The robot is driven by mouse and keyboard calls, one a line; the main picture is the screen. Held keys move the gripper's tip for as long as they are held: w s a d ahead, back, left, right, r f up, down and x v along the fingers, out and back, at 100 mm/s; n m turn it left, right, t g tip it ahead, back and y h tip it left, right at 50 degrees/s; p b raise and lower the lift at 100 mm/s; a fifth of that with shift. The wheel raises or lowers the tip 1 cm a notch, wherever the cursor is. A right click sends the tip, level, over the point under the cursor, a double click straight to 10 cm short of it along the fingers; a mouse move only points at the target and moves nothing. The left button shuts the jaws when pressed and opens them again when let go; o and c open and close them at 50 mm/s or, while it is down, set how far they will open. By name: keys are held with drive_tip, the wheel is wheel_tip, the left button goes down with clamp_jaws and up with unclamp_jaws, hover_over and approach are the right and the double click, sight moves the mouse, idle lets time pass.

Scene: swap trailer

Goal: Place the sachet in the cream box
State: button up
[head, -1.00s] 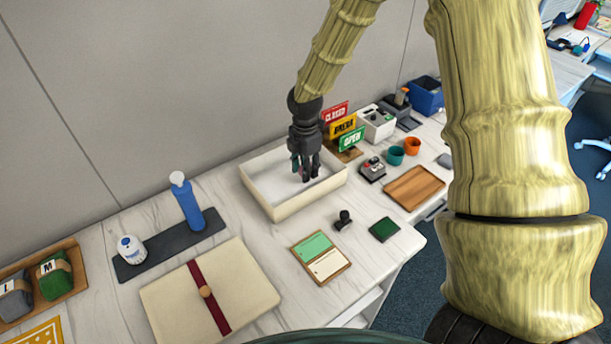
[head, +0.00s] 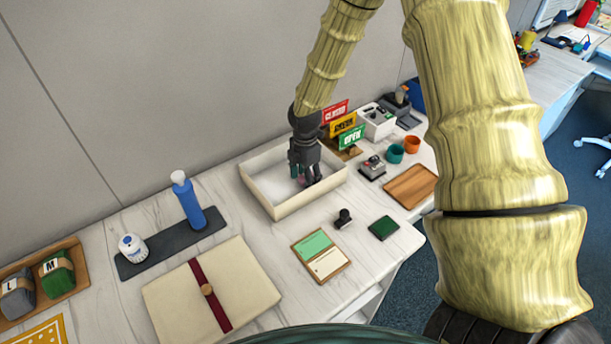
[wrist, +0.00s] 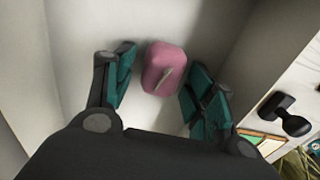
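The sachet is a small pink rounded packet (wrist: 164,67) with a pale mark. In the wrist view it lies between the teal-padded fingers of my gripper (wrist: 161,74), with small gaps on both sides. The fingers are spread open. The cream box (head: 283,208) is a shallow open tray on the table near the wall. The sachet appears to be at the box floor; exact contact is hard to tell.
Sign cards (head: 343,127) stand close behind the box on the right. A black stamp (head: 343,218), a green pad (head: 383,228) and a two-colour card (head: 321,255) lie in front. A large cream folder (head: 248,287) and a blue bottle (head: 188,203) are to the left.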

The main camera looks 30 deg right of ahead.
wheel_tip(320, 180, up, 12)
drive_tip(key=b, duration=0.2)
drive_tip(key=shift+r+b, duration=0.15)
drive_tip(key=shift+b, duration=0.2)
idle(0.6)
